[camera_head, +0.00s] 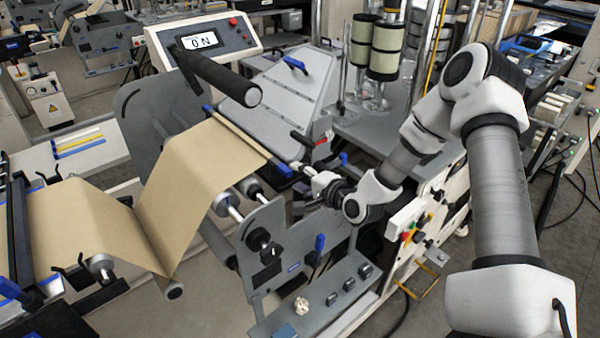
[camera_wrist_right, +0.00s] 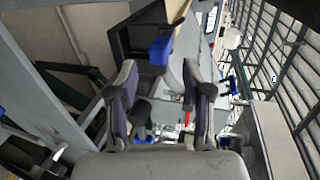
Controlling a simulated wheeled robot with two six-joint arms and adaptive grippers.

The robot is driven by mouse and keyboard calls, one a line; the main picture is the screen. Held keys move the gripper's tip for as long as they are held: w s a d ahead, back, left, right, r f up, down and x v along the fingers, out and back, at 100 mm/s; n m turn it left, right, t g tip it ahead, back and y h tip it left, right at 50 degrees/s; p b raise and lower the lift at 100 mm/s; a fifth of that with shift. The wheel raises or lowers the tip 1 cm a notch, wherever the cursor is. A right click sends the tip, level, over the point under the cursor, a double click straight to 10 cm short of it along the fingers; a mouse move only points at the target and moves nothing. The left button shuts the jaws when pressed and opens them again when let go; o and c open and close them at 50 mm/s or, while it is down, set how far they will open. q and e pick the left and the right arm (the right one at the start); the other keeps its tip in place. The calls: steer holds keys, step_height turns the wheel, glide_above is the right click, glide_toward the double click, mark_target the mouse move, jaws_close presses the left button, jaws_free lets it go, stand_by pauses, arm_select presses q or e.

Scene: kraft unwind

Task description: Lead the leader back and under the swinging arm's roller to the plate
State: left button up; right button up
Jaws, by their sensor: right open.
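The leader, a bar with blue ends, lies along the upper edge of the tan kraft web (camera_head: 185,190); its near blue end (camera_head: 284,170) is beside my right gripper (camera_head: 304,172). The web slopes down from the bar to a low fold, then runs left. In the right wrist view, my open right gripper (camera_wrist_right: 160,80) has a blue block (camera_wrist_right: 160,50) just beyond and between its fingertips; it is not clamped. A black roller (camera_head: 215,78) hangs above the bar, apparently the swinging arm's roller. I cannot identify the plate with certainty. My left gripper is out of view.
A grey side frame (camera_head: 290,230) with roller ends stands just below my right gripper. A display panel (camera_head: 205,42) is behind the black roller. Tan rolls on posts (camera_head: 385,50) stand at the back. A small crumpled piece (camera_head: 302,305) lies on the front ledge.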

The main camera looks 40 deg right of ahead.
mark_target(289, 172)
steer(key=shift+w+f+b, duration=0.1)
steer(key=shift+w+b, duration=0.2)
steer(key=shift+b, duration=0.4)
steer(key=b+x, duration=0.3)
steer(key=x, duration=0.2)
steer(key=shift+w+a+f, duration=0.1)
steer(key=shift+w+f, duration=0.1)
steer(key=shift+w+b, duration=0.2)
steer(key=shift+b, duration=0.2)
steer(key=shift+r, duration=0.3)
steer(key=shift+f, duration=0.1)
steer(key=c, duration=0.6)
jaws_close()
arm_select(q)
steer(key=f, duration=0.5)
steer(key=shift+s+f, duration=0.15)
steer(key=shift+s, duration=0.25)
arm_select(e)
steer(key=shift+s, duration=0.1)
